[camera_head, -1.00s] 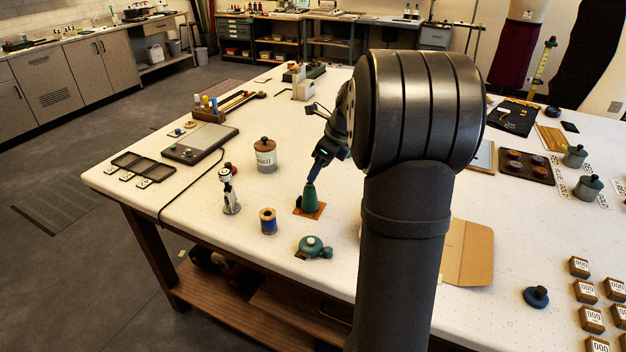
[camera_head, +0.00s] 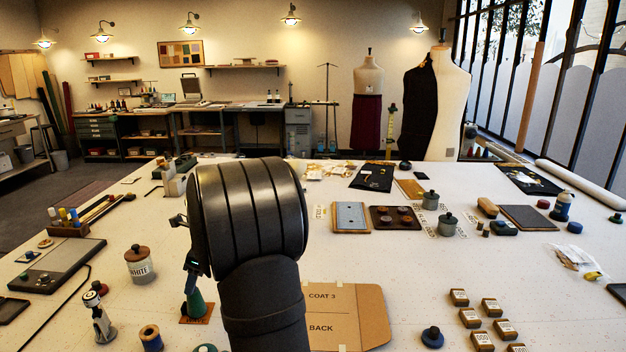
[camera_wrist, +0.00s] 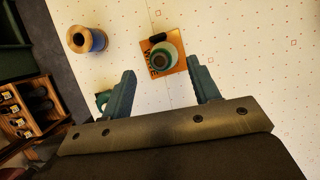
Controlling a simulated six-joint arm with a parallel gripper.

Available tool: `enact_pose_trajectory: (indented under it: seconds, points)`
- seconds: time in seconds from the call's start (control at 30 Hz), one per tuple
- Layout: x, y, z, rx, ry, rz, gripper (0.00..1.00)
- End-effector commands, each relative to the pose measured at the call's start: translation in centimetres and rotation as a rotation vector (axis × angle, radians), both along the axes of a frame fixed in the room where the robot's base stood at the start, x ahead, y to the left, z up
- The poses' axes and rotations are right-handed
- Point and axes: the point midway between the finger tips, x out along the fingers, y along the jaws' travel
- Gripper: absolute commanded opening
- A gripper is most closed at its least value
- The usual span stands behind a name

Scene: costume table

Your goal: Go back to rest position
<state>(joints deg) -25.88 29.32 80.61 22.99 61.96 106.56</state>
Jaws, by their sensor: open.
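My gripper (camera_wrist: 160,92) is open and empty in the wrist view. Its two dark teal fingers stand apart, with white table surface between them. Beyond the fingertips, a green cone (camera_wrist: 165,54) stands on a small orange card (camera_wrist: 178,43). In the head view the cone (camera_head: 196,305) shows just left of my arm, on the card (camera_head: 206,317). My arm hides much of the gripper in the head view, so its fingertips are hard to make out there.
A thread spool (camera_head: 151,338), a jar marked white (camera_head: 139,265) and a small upright tool (camera_head: 101,322) stand left of the arm. A cardboard piece (camera_head: 345,318) lies to its right. Several small labelled blocks (camera_head: 470,317) stand farther right.

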Motion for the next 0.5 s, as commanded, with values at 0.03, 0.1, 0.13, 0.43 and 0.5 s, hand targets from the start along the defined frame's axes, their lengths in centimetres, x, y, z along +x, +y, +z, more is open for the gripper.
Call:
enact_pose_trajectory:
  seconds: [0.03,0.1,0.13,0.43,0.5]
  points:
    - [-0.1,0.4,-1.0,-0.002,0.003,0.001,0.56]
    - [0.0,0.9,-2.4,-0.002,0.003,0.001,0.56]
    - [0.0,1.2,-2.9,-0.001,0.002,0.001,0.56]
    - [0.1,2.6,-4.8,0.003,-0.005,0.000,0.56]
    - [0.0,2.5,-3.9,0.002,-0.004,0.000,0.56]
